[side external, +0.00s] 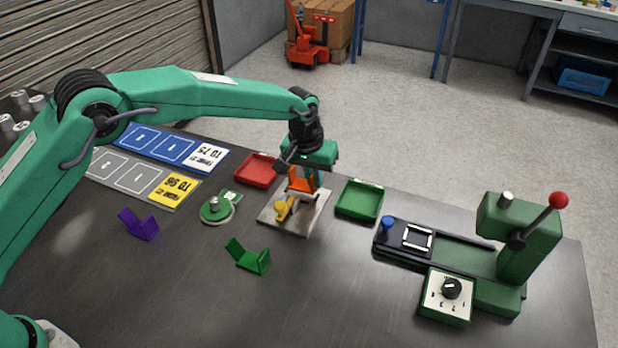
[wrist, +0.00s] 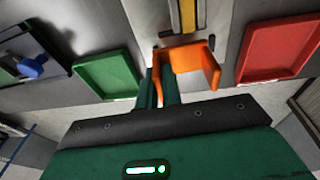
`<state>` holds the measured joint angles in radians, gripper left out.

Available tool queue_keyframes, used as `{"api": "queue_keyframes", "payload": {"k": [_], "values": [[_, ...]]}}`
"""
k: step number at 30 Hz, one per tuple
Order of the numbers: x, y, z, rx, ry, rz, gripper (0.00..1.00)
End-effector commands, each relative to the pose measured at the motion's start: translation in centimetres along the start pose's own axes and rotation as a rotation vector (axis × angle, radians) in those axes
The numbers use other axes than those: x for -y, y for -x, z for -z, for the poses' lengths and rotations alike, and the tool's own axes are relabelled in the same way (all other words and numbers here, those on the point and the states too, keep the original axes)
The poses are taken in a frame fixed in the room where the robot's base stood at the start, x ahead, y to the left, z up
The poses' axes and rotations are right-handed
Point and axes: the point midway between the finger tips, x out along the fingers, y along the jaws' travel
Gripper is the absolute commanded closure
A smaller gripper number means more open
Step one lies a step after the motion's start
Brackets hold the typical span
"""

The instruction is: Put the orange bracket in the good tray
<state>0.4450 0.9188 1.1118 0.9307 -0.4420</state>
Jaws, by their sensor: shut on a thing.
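The orange bracket (side external: 300,184) is held in my gripper (side external: 313,186), over the metal plate with the yellow clamp. In the wrist view the bracket (wrist: 197,60) shows at the fingertips (wrist: 162,78), with one flange between the fingers. My gripper is shut on it. I cannot tell whether the bracket touches the plate or clamp. A green tray (side external: 359,200) lies to the right of my gripper and a red tray (side external: 257,170) to the left. Both look empty. In the wrist view the green tray (wrist: 106,76) is left and the red tray (wrist: 279,49) right.
The metal plate (side external: 312,222) carries a yellow clamp (side external: 281,208). A green bracket (side external: 249,256) and a purple bracket (side external: 139,224) lie nearer the front. A round green fixture (side external: 217,209) stands left. A green lever press (side external: 520,240) stands right. The front middle table is clear.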

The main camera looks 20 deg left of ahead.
Motion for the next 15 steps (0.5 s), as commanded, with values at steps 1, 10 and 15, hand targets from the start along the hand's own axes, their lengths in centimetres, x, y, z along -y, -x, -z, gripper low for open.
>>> {"api": "queue_keyframes", "payload": {"k": [1,10,15], "values": [[0.0,0.3,0.1,-0.002,0.001,-0.001,1.00],[-0.1,1.6,0.3,-0.002,0.001,-0.001,1.00],[-0.1,2.1,0.4,-0.002,0.001,-0.001,1.00]]}}
